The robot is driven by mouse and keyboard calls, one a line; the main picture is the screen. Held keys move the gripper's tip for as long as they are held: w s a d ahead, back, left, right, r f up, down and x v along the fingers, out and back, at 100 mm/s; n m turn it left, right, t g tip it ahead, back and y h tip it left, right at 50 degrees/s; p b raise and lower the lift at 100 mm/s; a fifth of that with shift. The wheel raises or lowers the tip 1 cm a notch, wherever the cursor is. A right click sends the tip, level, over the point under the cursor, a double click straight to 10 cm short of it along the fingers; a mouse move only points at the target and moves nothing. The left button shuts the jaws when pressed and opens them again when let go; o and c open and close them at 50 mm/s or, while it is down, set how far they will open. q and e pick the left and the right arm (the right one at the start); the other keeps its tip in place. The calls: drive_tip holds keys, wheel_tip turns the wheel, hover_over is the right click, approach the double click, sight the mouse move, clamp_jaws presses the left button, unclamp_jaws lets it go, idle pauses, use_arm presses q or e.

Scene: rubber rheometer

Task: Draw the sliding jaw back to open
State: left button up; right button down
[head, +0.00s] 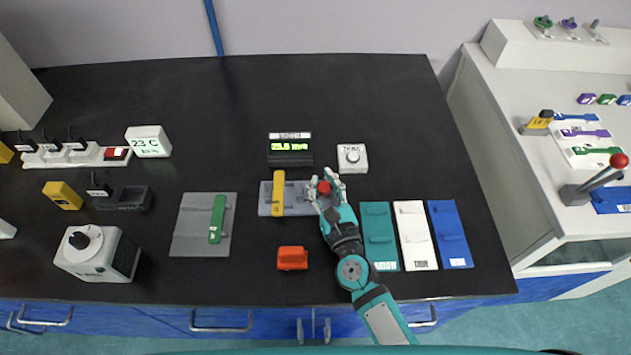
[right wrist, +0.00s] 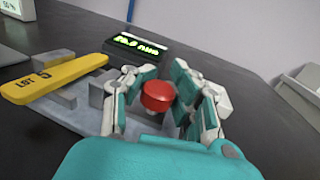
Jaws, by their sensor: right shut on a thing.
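The sliding jaw's red round knob (head: 324,187) is at the right end of a grey fixture (head: 297,207) in the middle of the bench. My right gripper (head: 325,184) is shut on the knob from the front. In the right wrist view the red knob (right wrist: 158,93) sits between the fingers (right wrist: 160,97), which hide most of the jaw below it. A yellow bar (head: 278,190) labelled LOT lies across the left part of the fixture, beside grey blocks in the right wrist view (right wrist: 52,82). I cannot tell whether the jaw touches the bar. My left gripper is out of view.
A lit display (head: 290,151) stands behind the fixture and a white dial box (head: 352,158) behind right. A grey plate with a green bar (head: 217,218) is left; an orange block (head: 292,258) is in front. Teal, white and blue plates (head: 450,234) lie right.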

drive_tip(key=shift+s+d+f, duration=0.1)
drive_tip(key=shift+s+f, duration=0.05)
drive_tip(key=shift+f, duration=0.2)
drive_tip(key=c, duration=1.5)
unclamp_jaws()
drive_tip(key=shift+c, duration=0.2)
drive_tip(key=o, duration=0.5)
drive_tip(key=shift+s+d+r, duration=0.25)
drive_tip(key=shift+s+d, duration=0.05)
drive_tip(key=shift+c, duration=0.2)
drive_tip(key=shift+o, duration=0.5)
drive_tip(key=shift+w, duration=0.1)
drive_tip(key=shift+a, duration=0.1)
drive_tip(key=v, duration=1.2)
